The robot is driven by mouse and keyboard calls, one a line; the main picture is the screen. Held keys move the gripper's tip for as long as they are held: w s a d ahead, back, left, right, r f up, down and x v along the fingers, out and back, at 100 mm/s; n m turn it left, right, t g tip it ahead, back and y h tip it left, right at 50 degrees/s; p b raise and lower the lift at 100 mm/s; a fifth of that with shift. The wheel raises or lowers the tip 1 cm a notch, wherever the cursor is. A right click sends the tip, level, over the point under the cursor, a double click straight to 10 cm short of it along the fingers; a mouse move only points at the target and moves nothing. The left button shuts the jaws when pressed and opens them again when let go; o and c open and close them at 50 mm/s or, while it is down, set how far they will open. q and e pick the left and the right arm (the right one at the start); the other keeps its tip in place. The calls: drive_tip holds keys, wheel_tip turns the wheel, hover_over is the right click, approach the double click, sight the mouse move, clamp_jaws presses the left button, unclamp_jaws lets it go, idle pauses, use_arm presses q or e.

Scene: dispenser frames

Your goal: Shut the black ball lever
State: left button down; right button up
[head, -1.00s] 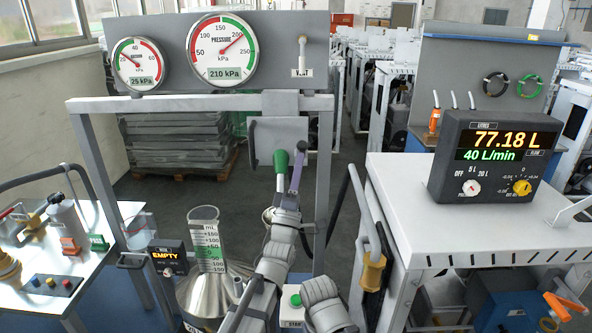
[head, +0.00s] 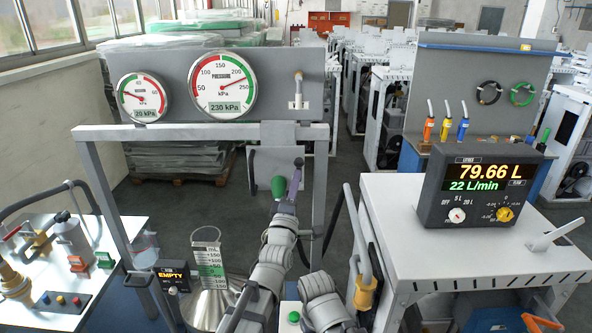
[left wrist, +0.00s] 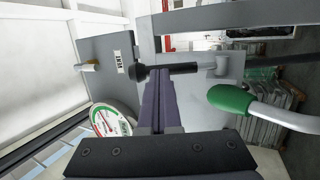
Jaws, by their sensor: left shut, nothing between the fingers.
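The black ball lever shows in the left wrist view as a black ball (left wrist: 138,73) on a dark rod (left wrist: 190,68), which runs across the picture to a grey pivot. In the head view its ball (head: 298,162) shows just above my left gripper (head: 294,186). My left gripper (left wrist: 160,85) is shut and empty, its purple fingers pressed together. The fingertips overlap the rod beside the ball; I cannot tell whether they touch it. The green handle (head: 278,188) is just left of the fingers in the head view. My right gripper is not in view.
The green handle (left wrist: 230,98) on its pale bent rod is close to my left fingers. Above is a grey gauge panel (head: 275,95) with two dials and a small vent lever (head: 297,88). A white bench (head: 400,220) carrying a litre meter (head: 480,190) stands at right.

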sight(296, 166)
use_arm(q)
drive_tip(key=w+r+g+p, duration=0.1)
drive_tip(key=p, duration=0.1)
drive_tip(key=w+r+p, duration=0.1)
drive_tip(key=w, duration=0.1)
drive_tip(key=shift+n+g+p, duration=0.3)
drive_tip(key=shift+g+p, duration=0.05)
drive_tip(key=shift+g, duration=0.05)
drive_tip(key=shift+w+r+y, duration=0.1)
drive_tip(key=shift+r+y, duration=0.05)
drive_tip(key=shift+y, duration=0.15)
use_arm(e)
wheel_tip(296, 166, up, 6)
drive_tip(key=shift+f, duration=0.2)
use_arm(q)
drive_tip(key=shift+r, duration=0.15)
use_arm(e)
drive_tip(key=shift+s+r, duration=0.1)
